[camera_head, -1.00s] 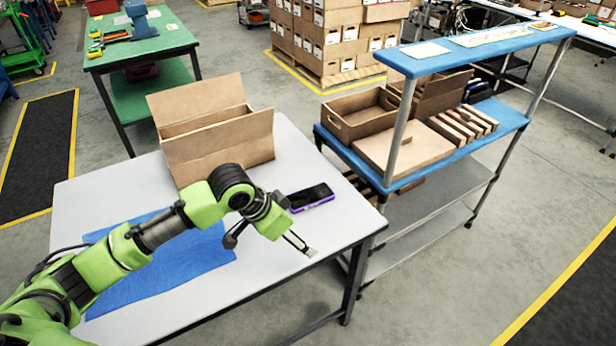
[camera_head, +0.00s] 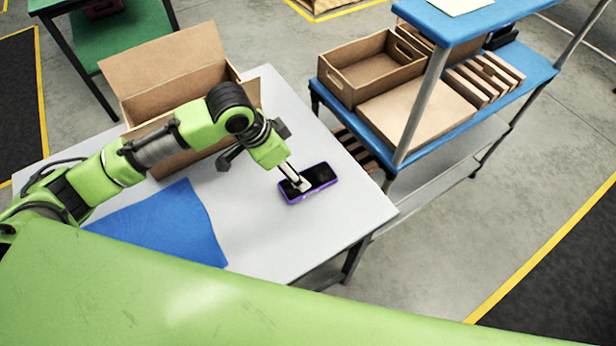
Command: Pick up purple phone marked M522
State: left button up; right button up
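My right gripper is out of view.
A blue cloth (camera_head: 165,225) lies left of the phone on the white table (camera_head: 270,235). A blue-topped shelf (camera_head: 408,168) with wooden boxes stands to the right. A large green surface fills the lower foreground.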

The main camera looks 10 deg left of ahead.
aim_at(309, 180)
pick_arm(q)
jog(key=x, duration=0.3)
jog(key=shift+w+f, duration=0.1)
jog(key=shift+d+f, duration=0.15)
jog(key=p+x, duration=0.1)
jog(key=x, duration=0.3)
jog(key=shift+w+d, duration=0.1)
jog(key=shift+d, duration=0.15)
jog(key=shift+w+d+f, duration=0.1)
jog(key=shift+f, duration=0.25)
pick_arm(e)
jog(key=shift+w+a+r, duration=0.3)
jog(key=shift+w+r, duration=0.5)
pick_arm(q)
jog(key=shift+c, duration=0.3)
jog(key=c, duration=1.3)
jog(key=shift+o, duration=0.2)
jog(key=shift+r, duration=0.1)
